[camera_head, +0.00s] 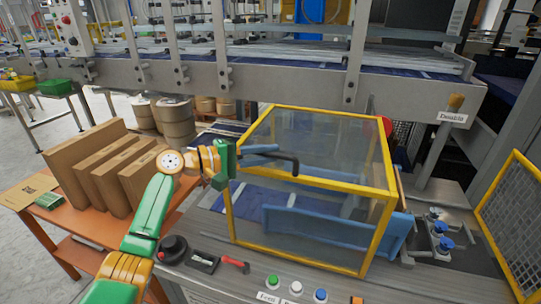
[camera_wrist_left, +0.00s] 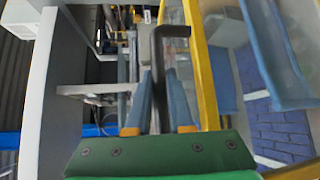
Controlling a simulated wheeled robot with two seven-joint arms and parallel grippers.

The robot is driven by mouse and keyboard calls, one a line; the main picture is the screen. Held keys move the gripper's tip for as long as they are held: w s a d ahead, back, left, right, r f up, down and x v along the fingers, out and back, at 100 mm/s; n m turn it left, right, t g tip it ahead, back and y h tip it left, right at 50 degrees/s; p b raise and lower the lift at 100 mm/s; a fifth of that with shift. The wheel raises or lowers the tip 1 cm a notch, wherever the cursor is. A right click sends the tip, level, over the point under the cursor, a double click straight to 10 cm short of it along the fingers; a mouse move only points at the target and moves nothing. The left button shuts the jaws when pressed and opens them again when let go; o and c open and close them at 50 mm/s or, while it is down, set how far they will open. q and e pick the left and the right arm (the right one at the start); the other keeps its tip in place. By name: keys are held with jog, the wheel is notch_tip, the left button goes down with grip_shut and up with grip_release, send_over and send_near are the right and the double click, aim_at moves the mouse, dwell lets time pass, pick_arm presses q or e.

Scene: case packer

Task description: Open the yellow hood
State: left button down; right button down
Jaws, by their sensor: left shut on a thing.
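The yellow hood (camera_head: 318,176) is a box of yellow bars with clear panels. It stands over the machine bed in the middle of the head view, its lower front bar close to the bed. In the left wrist view a yellow bar of the hood (camera_wrist_left: 204,70) runs just right of my fingers. My left gripper (camera_head: 276,151) reaches in from the left, with a green body and blue fingers. In the left wrist view the gripper (camera_wrist_left: 160,85) is shut on a black bent handle (camera_wrist_left: 170,32). The handle's bent end (camera_head: 292,163) shows past the fingertips. My right gripper is out of view.
An orange table (camera_head: 85,222) with brown cartons (camera_head: 95,160) stands at left. A black knob (camera_head: 172,248), a red-handled tool (camera_head: 234,263) and coloured buttons (camera_head: 296,287) line the front panel. A grey conveyor frame (camera_head: 225,72) crosses behind; a yellow mesh guard (camera_head: 520,215) is at right.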

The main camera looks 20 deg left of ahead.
pick_arm(q)
jog(key=shift+a, duration=0.15)
jog(key=c, duration=0.8)
grip_release()
jog(key=shift+s+a+f, duration=0.1)
jog(key=shift+s+a, duration=0.1)
jog(key=shift+a, duration=0.05)
jog(key=b+v, duration=0.3)
jog(key=v, duration=0.3)
jog(key=shift+s, duration=0.1)
jog(key=shift+s+a, duration=0.1)
